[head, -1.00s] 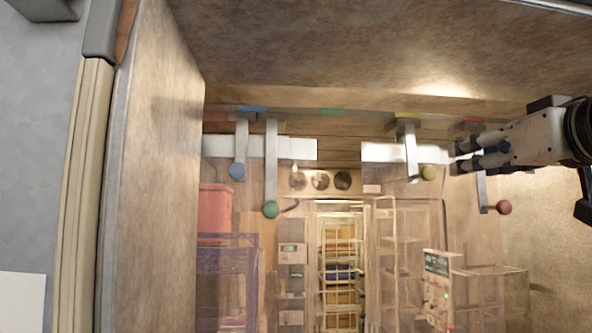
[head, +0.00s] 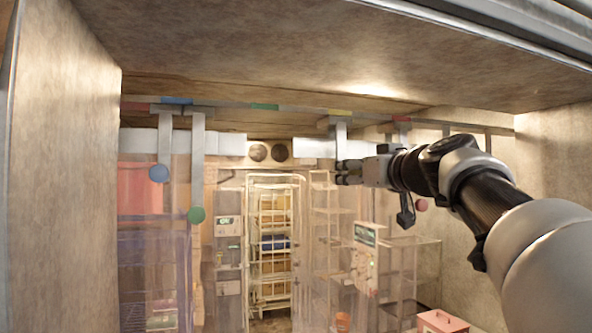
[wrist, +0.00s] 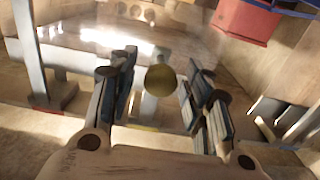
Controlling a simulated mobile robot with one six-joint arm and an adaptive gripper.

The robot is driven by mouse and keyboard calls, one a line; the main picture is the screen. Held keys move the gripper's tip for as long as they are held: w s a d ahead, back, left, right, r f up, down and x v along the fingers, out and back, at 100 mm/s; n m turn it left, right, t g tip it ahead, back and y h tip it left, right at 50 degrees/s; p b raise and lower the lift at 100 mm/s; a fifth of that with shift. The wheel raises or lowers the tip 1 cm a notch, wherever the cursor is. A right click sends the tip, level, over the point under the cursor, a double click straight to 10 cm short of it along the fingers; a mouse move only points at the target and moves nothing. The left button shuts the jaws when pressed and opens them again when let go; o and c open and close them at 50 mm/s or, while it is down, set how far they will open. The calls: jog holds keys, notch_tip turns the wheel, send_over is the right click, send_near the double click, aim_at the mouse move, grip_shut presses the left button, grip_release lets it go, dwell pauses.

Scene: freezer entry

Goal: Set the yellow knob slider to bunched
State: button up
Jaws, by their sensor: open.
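The yellow knob (wrist: 160,80) shows as an olive-yellow ball in the wrist view, between the two fingers of my gripper (wrist: 163,62). Gaps show on both sides of it. I cannot tell how deep it sits between the fingers. In the head view its grey hanger bar (head: 341,133) hangs from the overhead rail, just below a yellow mark (head: 340,112). There my gripper (head: 340,172) reaches in from the right, at the bar's lower end, and hides the knob. The gripper is open and holds nothing.
A blue knob (head: 159,173) and a green knob (head: 196,215) hang on bars at left. A red knob (head: 421,205) shows beyond my arm at right. Clear curtain strips hang below the rail, with shelves and a cart (head: 270,240) behind.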

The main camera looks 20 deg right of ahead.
jog(key=shift+c, duration=0.2)
grip_shut()
dwell(0.3)
